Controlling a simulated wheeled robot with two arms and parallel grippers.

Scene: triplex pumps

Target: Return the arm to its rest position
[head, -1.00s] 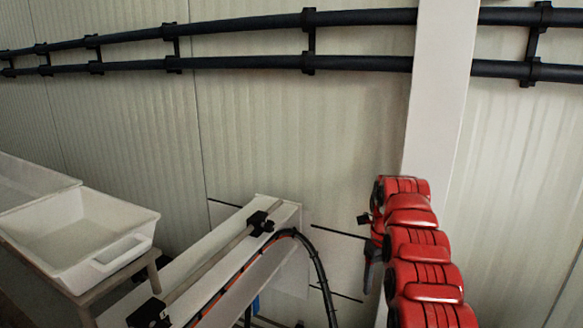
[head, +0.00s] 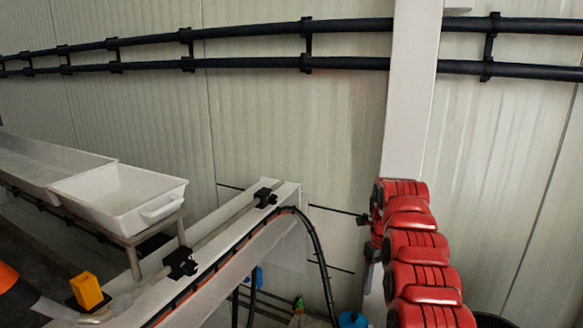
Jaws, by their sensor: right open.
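My right arm (head: 414,250), red and jointed, rises at the right of the head view in front of a white post. My right gripper (head: 367,238) is at its far end, small and partly hidden behind the red links. Its jaws are open, and I see nothing held between them. It is close to the post in the picture; I cannot tell the gap. My left arm and gripper are not in view.
A white post (head: 412,90) stands behind the arm. White trays (head: 118,200) sit on a stand at left. A white beam (head: 225,250) with a rod and black hose reaches up the middle. A yellow block (head: 86,290) is at lower left. Dark pipes (head: 250,63) cross the wall.

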